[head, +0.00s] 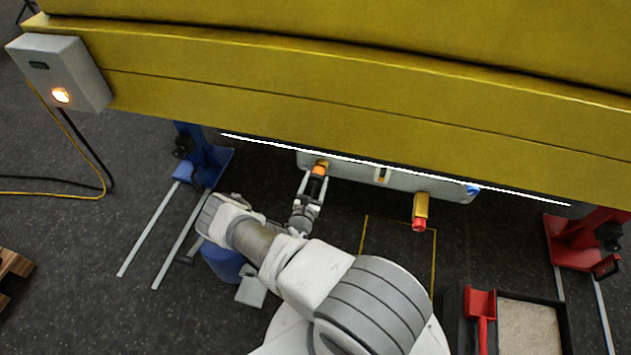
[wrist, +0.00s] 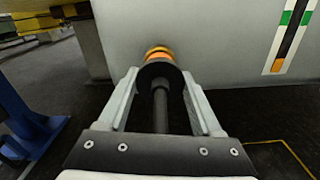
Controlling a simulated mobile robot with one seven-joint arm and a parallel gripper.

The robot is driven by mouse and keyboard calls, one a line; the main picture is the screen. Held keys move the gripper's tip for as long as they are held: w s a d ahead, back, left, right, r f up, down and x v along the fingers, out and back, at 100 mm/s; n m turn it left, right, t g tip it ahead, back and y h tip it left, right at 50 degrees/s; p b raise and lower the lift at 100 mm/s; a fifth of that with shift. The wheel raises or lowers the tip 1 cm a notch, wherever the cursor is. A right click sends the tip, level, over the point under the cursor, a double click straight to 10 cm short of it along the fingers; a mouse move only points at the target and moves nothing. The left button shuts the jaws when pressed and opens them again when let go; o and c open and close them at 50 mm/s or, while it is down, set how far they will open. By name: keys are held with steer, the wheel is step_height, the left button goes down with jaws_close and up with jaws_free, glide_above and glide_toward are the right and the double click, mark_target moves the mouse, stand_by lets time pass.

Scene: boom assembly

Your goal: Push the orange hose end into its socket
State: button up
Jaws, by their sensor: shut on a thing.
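The orange hose end (head: 318,170) is between the fingers of my gripper (head: 314,184), under the yellow boom. In the wrist view the hose end (wrist: 159,70) has an orange ring and a dark body, with a dark hose running back between my gripper's fingers (wrist: 158,85). My gripper is shut on it. A brass-coloured ring (wrist: 158,52), likely the socket, sits against the pale panel (wrist: 215,45) directly in front. The orange part meets or nearly meets this ring; I cannot tell how deep it sits.
A brass fitting with a red end (head: 420,212) projects from the panel at right. A blue stand (head: 205,160) is at left, a red stand (head: 580,240) at right. A gravel tray (head: 528,330) and red scoop (head: 481,305) lie front right. The yellow boom (head: 350,95) hangs overhead.

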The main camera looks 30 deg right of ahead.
steer(key=shift+w+d, duration=0.35)
steer(key=o, duration=1.3)
steer(key=p+v, duration=0.3)
steer(key=v, duration=1.4)
steer(key=shift+s+a, duration=0.1)
steer(key=shift+s, duration=0.15)
